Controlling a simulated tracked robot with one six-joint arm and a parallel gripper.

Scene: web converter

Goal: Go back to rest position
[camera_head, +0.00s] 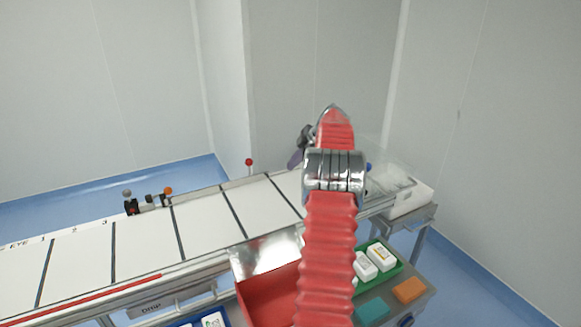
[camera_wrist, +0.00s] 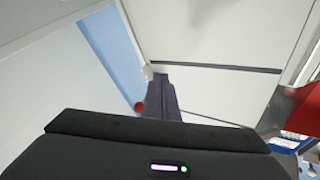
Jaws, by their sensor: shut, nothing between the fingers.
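My gripper (camera_wrist: 160,80) shows in the wrist view as dark grey fingers closed together, with nothing visible between them. They point toward the white conveyor surface (camera_wrist: 205,45), which is crossed by dark lines. In the head view my gripper (camera_head: 294,160) is mostly hidden behind my red, ribbed arm and its silver band. Only a dark part and a purple-grey tip show at the arm's left, over the right end of the belt (camera_head: 150,223). I cannot tell its height above the belt.
A red knob (camera_head: 248,161) stands on the belt's far edge; a red ball (camera_wrist: 140,107) shows beside the fingers. A red bin (camera_head: 265,296) and a green tray (camera_head: 392,272) with white items stand in front. A clear box (camera_head: 390,182) is at right. Pale walls close the back.

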